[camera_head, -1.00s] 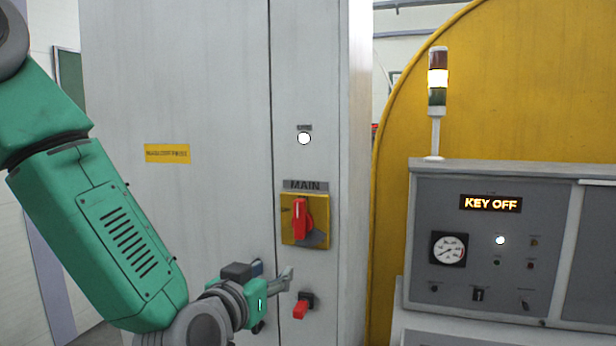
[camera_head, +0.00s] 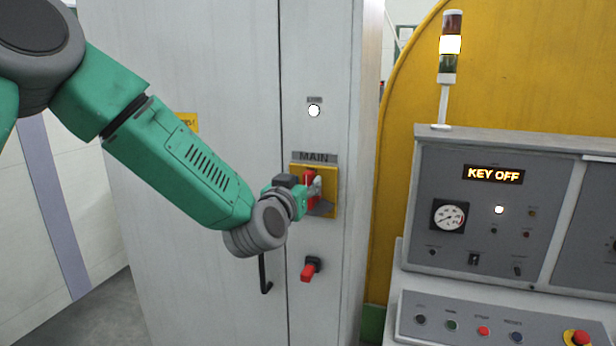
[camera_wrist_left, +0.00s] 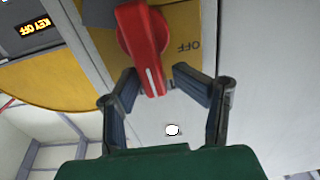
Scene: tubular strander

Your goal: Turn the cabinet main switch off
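The main switch is a red rotary handle (camera_head: 309,187) on a yellow plate (camera_head: 299,170) under a MAIN label (camera_head: 314,158) on the grey cabinet. My left gripper (camera_head: 314,188) is at the switch and partly covers it. In the left wrist view the red handle (camera_wrist_left: 146,45) lies between the open fingers of my left gripper (camera_wrist_left: 165,85), with a white line on it. The fingers stand apart on both sides, with gaps. An OFF mark (camera_wrist_left: 189,46) shows upside down on the plate beside the handle. My right gripper is not in view.
A black door handle (camera_head: 264,274) is under my left wrist. The control desk (camera_head: 440,180) at right reads KEY OFF (camera_head: 493,174).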

